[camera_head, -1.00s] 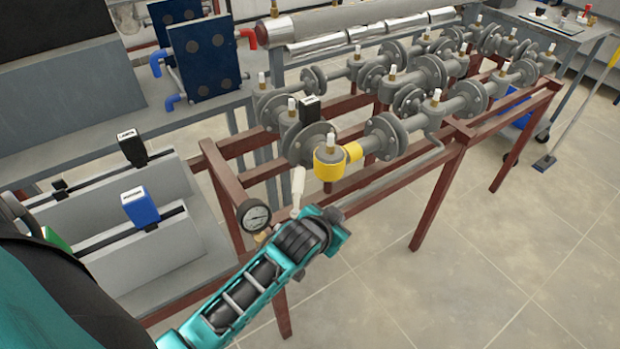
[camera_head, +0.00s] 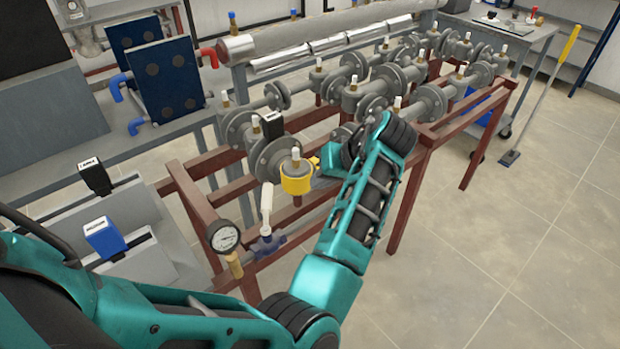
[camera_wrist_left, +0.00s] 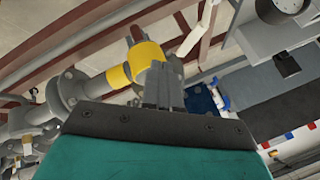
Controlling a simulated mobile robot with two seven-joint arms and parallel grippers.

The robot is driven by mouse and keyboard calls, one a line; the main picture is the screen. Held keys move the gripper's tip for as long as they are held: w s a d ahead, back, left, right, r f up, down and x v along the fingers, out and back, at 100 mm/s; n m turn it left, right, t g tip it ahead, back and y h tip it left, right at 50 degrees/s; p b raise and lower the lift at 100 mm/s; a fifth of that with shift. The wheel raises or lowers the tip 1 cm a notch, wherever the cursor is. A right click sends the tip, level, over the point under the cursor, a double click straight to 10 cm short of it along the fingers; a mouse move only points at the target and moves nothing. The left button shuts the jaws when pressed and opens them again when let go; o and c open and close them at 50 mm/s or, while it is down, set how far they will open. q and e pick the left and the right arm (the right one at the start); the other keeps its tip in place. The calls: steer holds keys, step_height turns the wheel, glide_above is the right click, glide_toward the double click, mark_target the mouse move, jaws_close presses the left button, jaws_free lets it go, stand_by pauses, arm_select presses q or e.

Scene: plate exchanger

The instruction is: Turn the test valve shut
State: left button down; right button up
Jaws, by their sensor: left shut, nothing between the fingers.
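A small valve (camera_head: 266,243) with a blue-grey body and a long white lever (camera_head: 266,203) sits beside the round pressure gauge (camera_head: 224,238). The lever stands nearly upright. A yellow fitting (camera_head: 296,184) with a white-tipped stem is just above and right of it. My left gripper (camera_head: 326,167) is right of the yellow fitting, partly hidden by my own wrist. In the left wrist view, its fingers (camera_wrist_left: 161,82) are shut and empty, overlapping the yellow fitting (camera_wrist_left: 146,58); I cannot tell whether they touch. The white lever also shows there (camera_wrist_left: 201,35), apart from the fingers.
Grey flanged pipes (camera_head: 430,100) run back along a red-brown frame (camera_head: 404,205). A black-capped part (camera_head: 272,125) stands behind the yellow fitting. Dark blue plates (camera_head: 165,80) and grey blocks are at the left. Open tiled floor (camera_head: 520,240) lies at the right.

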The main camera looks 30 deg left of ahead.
mark_target(267, 207)
arm_select(q)
steer(key=b+x, duration=0.8)
steer(key=shift+a+f+b, duration=0.2)
steer(key=shift+f+b, duration=0.1)
steer(key=shift+f, duration=0.05)
steer(key=shift+s+a+r, duration=0.1)
steer(key=shift+s+a, duration=0.4)
steer(key=shift+a, duration=0.3)
steer(key=shift+s+a+r, duration=0.15)
steer(key=shift+s+a, duration=0.35)
steer(key=shift+a, duration=0.3)
arm_select(e)
step_height(267, 207, down, 7)
steer(key=a, duration=0.1)
steer(key=shift+w+a+f, duration=0.15)
steer(key=shift+w+a, duration=0.05)
steer(key=shift+d+y, duration=0.1)
steer(key=shift+y, duration=0.2)
